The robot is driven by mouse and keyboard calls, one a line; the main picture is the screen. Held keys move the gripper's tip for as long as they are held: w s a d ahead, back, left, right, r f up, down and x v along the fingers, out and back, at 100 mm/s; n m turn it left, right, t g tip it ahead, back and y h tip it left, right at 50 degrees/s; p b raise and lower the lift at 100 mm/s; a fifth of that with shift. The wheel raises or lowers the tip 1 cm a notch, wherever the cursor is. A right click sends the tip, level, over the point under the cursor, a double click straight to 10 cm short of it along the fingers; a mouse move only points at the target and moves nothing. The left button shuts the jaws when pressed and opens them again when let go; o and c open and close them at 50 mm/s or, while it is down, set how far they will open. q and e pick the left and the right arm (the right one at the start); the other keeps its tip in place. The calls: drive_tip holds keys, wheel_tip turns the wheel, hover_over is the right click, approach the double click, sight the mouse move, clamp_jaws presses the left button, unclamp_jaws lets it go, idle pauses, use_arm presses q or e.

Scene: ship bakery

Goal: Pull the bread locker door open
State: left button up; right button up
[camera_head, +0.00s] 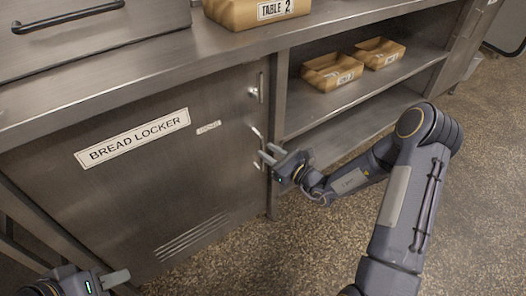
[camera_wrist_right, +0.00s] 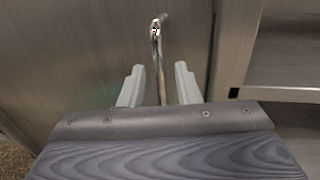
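The bread locker door (camera_head: 150,200) is a flat steel panel with a "BREAD LOCKER" label, and it looks shut. Its handle (camera_head: 257,133) is a thin metal bar near the right edge of the door. My right gripper (camera_head: 266,158) is at the handle's lower part. In the right wrist view the right gripper (camera_wrist_right: 158,84) is open, with one finger on each side of the handle (camera_wrist_right: 158,50) and visible gaps to both.
A steel counter (camera_head: 200,58) runs above the locker. To the right are open shelves (camera_head: 350,95) with paper-wrapped loaves (camera_head: 332,72). Another wrapped loaf (camera_head: 250,12) with a "TABLE 2" label sits on the counter. The speckled floor (camera_head: 250,255) before the door is clear.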

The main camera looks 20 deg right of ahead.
sight(263, 149)
drive_tip(key=shift+b+x, duration=0.3)
drive_tip(key=shift+x, duration=1.4)
drive_tip(key=shift+c, duration=0.3)
clamp_jaws()
